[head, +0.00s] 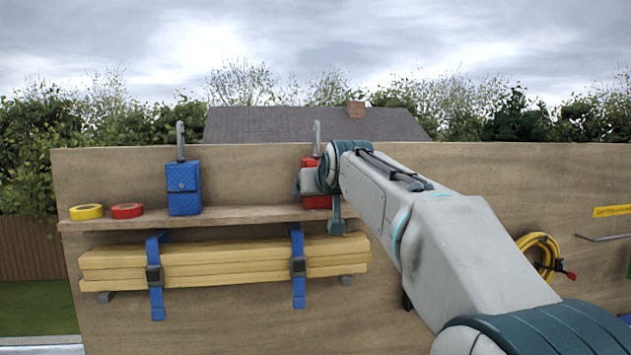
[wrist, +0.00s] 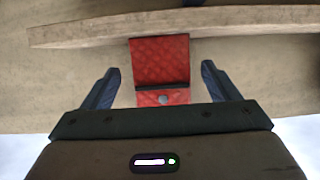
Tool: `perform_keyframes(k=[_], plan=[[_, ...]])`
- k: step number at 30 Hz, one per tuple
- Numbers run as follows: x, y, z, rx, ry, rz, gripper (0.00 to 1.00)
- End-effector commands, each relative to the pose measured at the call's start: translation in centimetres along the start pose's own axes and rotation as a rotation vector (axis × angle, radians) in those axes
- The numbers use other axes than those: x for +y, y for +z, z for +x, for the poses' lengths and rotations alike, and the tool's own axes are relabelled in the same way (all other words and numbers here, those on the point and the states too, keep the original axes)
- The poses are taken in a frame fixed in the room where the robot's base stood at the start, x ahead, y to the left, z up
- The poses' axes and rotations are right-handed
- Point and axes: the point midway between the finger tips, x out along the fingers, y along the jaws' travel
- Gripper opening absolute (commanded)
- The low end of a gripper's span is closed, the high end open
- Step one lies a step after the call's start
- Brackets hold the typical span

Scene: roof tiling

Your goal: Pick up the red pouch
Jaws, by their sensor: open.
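The red pouch (head: 316,200) stands on the wooden shelf at the board, largely hidden behind my arm in the head view. A grey hook rises above it. In the wrist view the red pouch (wrist: 161,62) is between the two dark fingers of my gripper (wrist: 161,84), with a gap on each side. A dark strap and a round grey button cross the pouch near the gripper's palm. My gripper is open and holds nothing. In the head view my gripper (head: 318,185) is at the pouch, partly hidden by my wrist.
The shelf (head: 240,214) also carries a blue pouch (head: 184,188), a yellow tape roll (head: 86,212) and a red tape roll (head: 127,211). Strapped timber (head: 220,262) hangs below it. A yellow cable coil (head: 540,256) hangs at the right. The shelf between the pouches is clear.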

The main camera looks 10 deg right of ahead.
Motion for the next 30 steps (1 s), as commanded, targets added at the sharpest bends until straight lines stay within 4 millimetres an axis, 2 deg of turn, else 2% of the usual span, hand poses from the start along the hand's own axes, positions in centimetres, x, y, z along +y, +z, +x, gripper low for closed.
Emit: perform_keyframes(k=[3, 7, 16, 17, 21, 23, 30], plan=[[-0.3, -0.1, 1.8, -0.006, -0.003, 0.000, 0.82], [-0.2, 0.0, 3.2, -0.003, -0.001, 0.001, 0.82], [-0.2, 0.1, 3.6, -0.001, 0.000, 0.000, 0.82], [-0.2, 0.1, 3.6, -0.001, 0.000, 0.000, 0.76], [-0.2, 0.1, 3.6, -0.001, 0.000, 0.000, 0.37], [-0.2, 0.1, 3.6, -0.002, 0.000, 0.000, 0.21], [-0.2, 0.0, 3.5, 0.001, 0.000, 0.000, 0.21]])
